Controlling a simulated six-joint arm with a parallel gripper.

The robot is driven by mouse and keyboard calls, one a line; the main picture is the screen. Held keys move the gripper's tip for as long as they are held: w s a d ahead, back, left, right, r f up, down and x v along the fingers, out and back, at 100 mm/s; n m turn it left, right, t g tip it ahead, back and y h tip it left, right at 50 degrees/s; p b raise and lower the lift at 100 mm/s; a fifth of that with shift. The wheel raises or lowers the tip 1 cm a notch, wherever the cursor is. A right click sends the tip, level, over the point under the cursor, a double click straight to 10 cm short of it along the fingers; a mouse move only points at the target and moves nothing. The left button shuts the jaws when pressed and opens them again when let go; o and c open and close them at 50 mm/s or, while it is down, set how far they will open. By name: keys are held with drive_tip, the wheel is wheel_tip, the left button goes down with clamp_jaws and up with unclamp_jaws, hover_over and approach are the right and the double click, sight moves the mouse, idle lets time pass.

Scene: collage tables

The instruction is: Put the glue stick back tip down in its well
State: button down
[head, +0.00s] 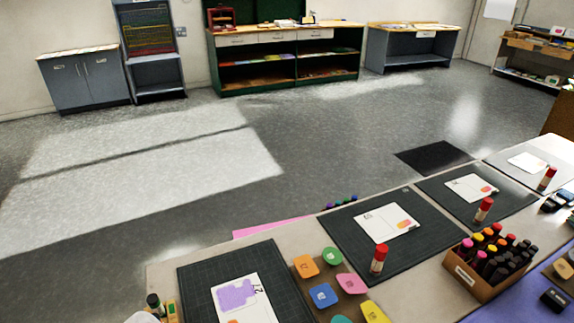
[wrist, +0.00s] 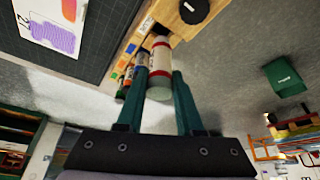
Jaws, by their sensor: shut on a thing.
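In the wrist view my gripper (wrist: 160,83) is shut on a glue stick (wrist: 160,58), a white tube with red bands and a grey-green near end. The stick points away from the camera, toward a light wooden block (wrist: 172,12). Its far end lies against the block's edge in the picture; I cannot tell whether it touches. A black round spot (wrist: 195,9) on the block lies beyond and right of the stick; I cannot tell whether it is a well or a disc. My gripper is not clear in the head view.
Several colored sticks (wrist: 128,73) stand left of the held stick. A dark mat (head: 200,285) carries a card with a purple shape (head: 237,294). Red-capped glue sticks (head: 379,260) stand on other mats. A marker box (head: 470,280) stands at right. A green bin (wrist: 285,78) shows beyond.

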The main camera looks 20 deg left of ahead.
drive_tip(key=shift+f, duration=0.15)
drive_tip(key=shift+f, duration=1.2)
drive_tip(key=shift+f, duration=0.3)
drive_tip(key=shift+f, duration=0.3)
drive_tip(key=shift+f, duration=0.25)
drive_tip(key=shift+f, duration=0.25)
drive_tip(key=shift+f, duration=0.5)
idle(0.5)
drive_tip(key=shift+c, duration=2.4)
unclamp_jaws()
